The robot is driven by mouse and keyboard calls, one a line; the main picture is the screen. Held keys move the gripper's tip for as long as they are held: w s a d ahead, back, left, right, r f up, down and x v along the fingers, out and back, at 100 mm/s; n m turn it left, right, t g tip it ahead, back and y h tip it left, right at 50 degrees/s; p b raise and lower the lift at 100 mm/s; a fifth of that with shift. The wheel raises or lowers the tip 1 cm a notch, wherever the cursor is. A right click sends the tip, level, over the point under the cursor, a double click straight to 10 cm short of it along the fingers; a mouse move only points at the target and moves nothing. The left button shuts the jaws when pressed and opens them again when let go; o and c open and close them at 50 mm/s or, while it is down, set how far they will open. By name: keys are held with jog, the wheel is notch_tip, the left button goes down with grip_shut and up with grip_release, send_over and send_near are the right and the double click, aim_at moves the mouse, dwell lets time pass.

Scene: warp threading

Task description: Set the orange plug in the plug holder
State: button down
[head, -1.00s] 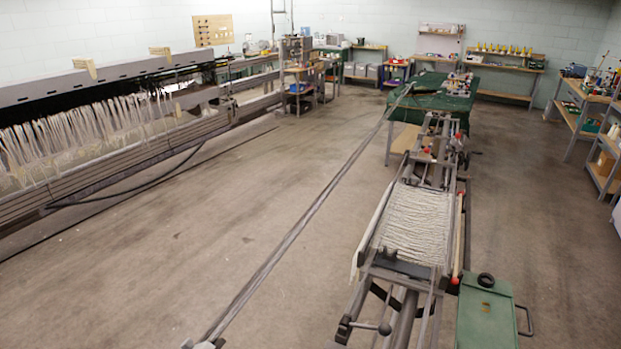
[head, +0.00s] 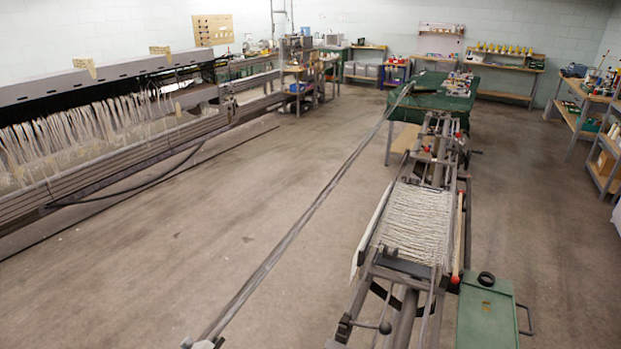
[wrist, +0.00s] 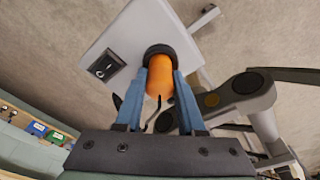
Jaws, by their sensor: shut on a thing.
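In the wrist view the orange plug (wrist: 159,83) is a rounded orange piece between the two blue fingers of my gripper (wrist: 161,73). The fingers are shut on it from both sides. A dark ring (wrist: 160,50) lies just past the fingertips, against the plug; I cannot tell whether it belongs to the plug or to something behind. My gripper and the plug do not show in the head view. I cannot make out the plug holder for certain in either view.
A pale box with a black rocker switch (wrist: 103,67) is close behind the plug. In the head view a green case (head: 487,315) with a black ring on top (head: 486,279) stands beside the long frame with pale threads (head: 415,222).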

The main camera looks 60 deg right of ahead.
jog(key=shift+f, duration=0.25)
dwell(0.6)
jog(key=shift+c, duration=2.2)
grip_release()
jog(key=shift+r, duration=0.15)
notch_tip(320, 180, up, 13)
jog(key=w+a, duration=0.1)
jog(key=shift+a+f, duration=0.2)
jog(key=shift+a, duration=0.05)
jog(key=shift+w, duration=0.1)
